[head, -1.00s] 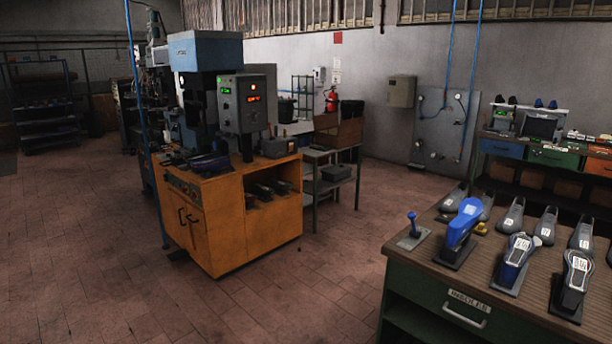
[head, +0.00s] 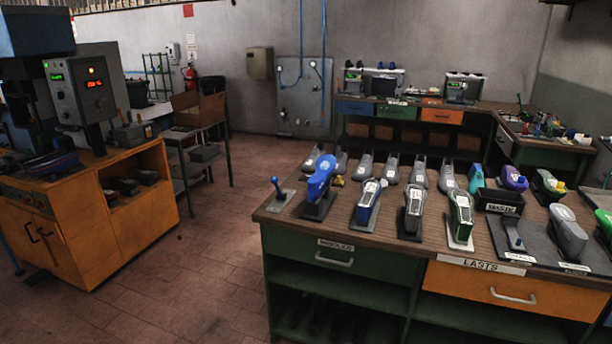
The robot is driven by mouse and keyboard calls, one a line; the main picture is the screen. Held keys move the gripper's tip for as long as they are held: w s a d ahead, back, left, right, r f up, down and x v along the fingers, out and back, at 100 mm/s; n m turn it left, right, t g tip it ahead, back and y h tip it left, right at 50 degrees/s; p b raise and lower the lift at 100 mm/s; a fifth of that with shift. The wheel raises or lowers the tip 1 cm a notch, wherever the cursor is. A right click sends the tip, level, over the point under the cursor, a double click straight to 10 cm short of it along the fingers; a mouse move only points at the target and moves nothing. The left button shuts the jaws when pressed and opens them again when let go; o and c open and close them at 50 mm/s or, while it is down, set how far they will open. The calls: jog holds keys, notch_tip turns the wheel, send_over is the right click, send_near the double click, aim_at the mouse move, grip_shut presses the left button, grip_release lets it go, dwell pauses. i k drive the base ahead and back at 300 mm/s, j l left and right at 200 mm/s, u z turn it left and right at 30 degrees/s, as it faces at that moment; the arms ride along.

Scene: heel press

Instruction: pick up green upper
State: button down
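On the workbench, a dark green upper (head: 461,214) with a white label stands upright on a pale base, at the right end of a front row. Left of it stand a dark grey or black piece (head: 413,209), a dark blue piece (head: 367,204) and a bright blue piece (head: 321,177). My gripper is not in view.
Several grey lasts (head: 391,168) line the back. An orange press cabinet (head: 110,215) stands left; open floor (head: 220,265) lies between.

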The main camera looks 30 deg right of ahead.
aim_at(462, 204)
jog(key=z, duration=1.8)
